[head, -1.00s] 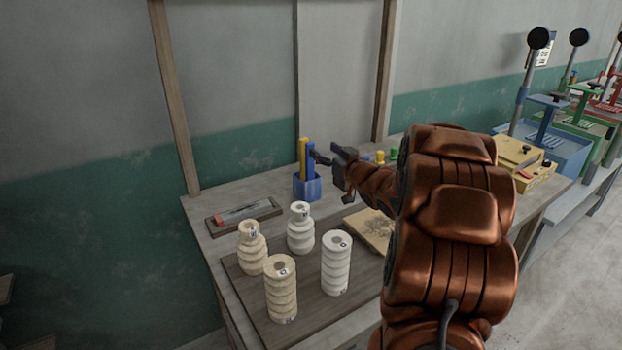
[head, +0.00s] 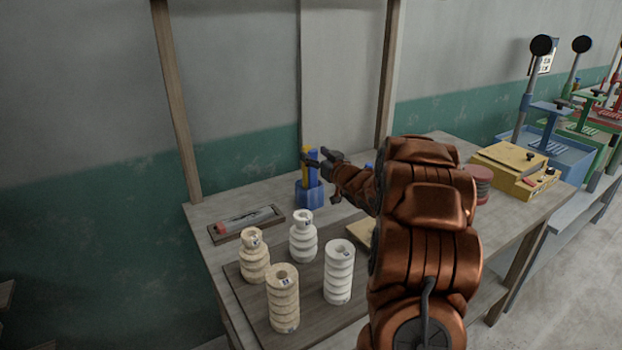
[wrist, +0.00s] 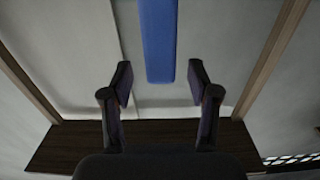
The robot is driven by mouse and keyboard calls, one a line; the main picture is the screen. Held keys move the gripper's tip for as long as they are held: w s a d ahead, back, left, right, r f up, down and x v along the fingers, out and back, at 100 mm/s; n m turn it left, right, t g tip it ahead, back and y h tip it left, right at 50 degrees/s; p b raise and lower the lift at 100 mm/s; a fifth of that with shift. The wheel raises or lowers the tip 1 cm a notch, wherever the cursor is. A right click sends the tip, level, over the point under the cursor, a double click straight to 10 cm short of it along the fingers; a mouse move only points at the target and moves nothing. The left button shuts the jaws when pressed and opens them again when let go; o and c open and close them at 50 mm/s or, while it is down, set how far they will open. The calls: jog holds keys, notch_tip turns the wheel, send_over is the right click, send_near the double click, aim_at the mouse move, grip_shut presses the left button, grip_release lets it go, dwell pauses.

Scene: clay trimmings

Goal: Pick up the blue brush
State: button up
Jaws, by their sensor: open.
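The blue brush (head: 314,155) stands upright beside a yellow one (head: 306,172) in a small blue holder (head: 311,197) at the back of the table. In the head view my gripper (head: 314,161) is at the upper part of the two brushes and partly covers them. In the wrist view the blue brush (wrist: 158,40) is a plain blue bar lined up between my open fingers (wrist: 158,78), with a gap on each side. I cannot tell how deep between the fingers it is.
Several ribbed clay pieces (head: 339,272) stand on a dark board (head: 241,280) in front of the holder. A shallow tray (head: 217,236) lies to the left. A yellow box (head: 510,163) and a reddish round stack (head: 477,184) are to the right. The wall is close behind.

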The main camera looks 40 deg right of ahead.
jog(key=shift+w, duration=0.8)
jog(key=shift+c, duration=0.2)
grip_shut()
jog(key=shift+r, duration=0.1)
